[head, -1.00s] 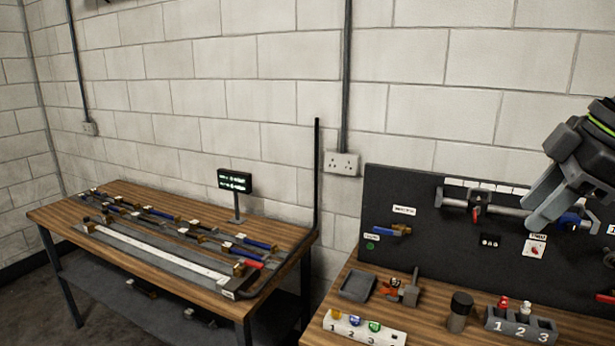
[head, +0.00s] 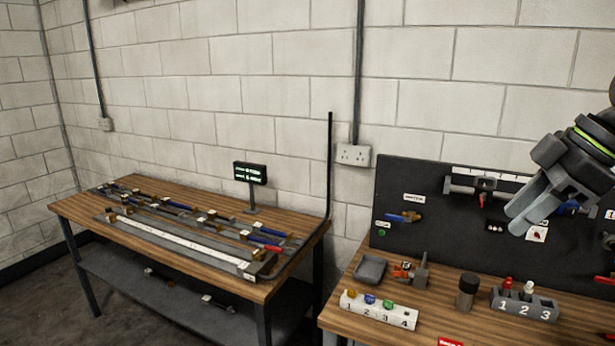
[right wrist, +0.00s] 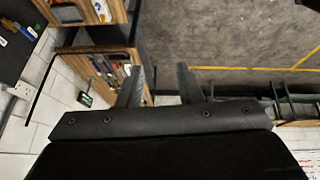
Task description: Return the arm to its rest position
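My right gripper (head: 516,218) hangs in the air at the right of the head view, in front of the black tool board (head: 440,240). Its grey fingers point down and to the left. In the right wrist view the two fingers of the gripper (right wrist: 160,88) stand apart with nothing held between them. The arm behind it has a green ring and runs out of the right edge of the head view. My left gripper is not in view.
A wooden bench (head: 65,207) with long rails stands at the left. The right bench (head: 365,325) holds a numbered white block (head: 378,310), a grey tray (head: 370,269), a dark cylinder (head: 467,292) and a numbered grey rack (head: 524,304). Floor (right wrist: 230,40) shows beyond the fingers.

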